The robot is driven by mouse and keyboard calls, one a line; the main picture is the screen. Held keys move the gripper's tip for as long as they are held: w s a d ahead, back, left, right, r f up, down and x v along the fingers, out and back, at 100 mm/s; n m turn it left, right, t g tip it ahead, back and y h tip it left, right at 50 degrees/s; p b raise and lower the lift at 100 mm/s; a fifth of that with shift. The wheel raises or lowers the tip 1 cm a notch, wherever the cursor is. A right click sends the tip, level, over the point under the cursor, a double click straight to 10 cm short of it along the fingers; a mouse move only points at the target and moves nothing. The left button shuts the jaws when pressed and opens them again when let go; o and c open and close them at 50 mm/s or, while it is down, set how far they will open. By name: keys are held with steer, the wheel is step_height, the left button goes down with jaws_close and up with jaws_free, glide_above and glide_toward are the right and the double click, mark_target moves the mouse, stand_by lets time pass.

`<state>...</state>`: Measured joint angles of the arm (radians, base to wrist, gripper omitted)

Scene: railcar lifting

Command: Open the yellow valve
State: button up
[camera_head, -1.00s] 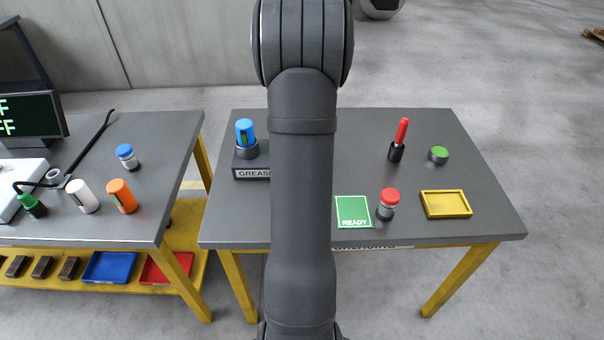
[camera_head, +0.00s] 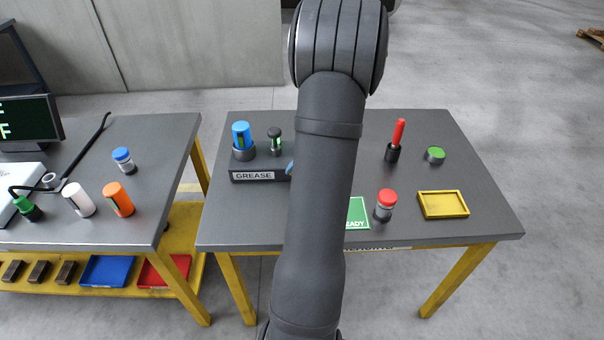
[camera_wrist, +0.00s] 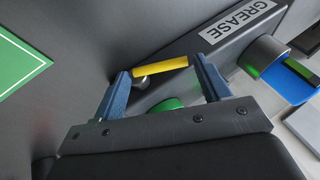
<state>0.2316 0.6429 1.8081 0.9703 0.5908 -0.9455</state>
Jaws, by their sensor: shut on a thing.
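The yellow valve (camera_wrist: 172,64) shows in the wrist view as a short yellow bar with a grey metal stem below it, beside the dark GREASE box. My gripper (camera_wrist: 160,72) has one blue finger at each end of the bar and is shut on it. In the head view my arm hides the valve. Only a bit of a blue finger shows at the right end of the GREASE box (camera_head: 258,175).
The green READY mat (camera_head: 357,212), a red-capped jar (camera_head: 385,204), a red-handled tool (camera_head: 397,138), a green-topped puck (camera_head: 435,155) and a yellow tray (camera_head: 443,205) are to the right.

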steer(key=y, duration=0.1)
steer(key=d+y, duration=0.1)
steer(key=y, duration=0.1)
steer(key=shift+d+r+m, duration=0.15)
steer(key=shift+d+m, duration=0.15)
steer(key=shift+m, duration=0.1)
steer(key=shift+d+m+t+y, duration=0.25)
steer(key=shift+d+y, duration=0.1)
steer(key=shift+y, duration=0.8)
steer(key=shift+d+m+t+y, duration=0.25)
steer(key=shift+d+y, duration=0.1)
steer(key=shift+y, duration=0.8)
steer(key=o, duration=1.4)
steer(key=v, duration=1.2)
steer(key=shift+d, duration=0.1)
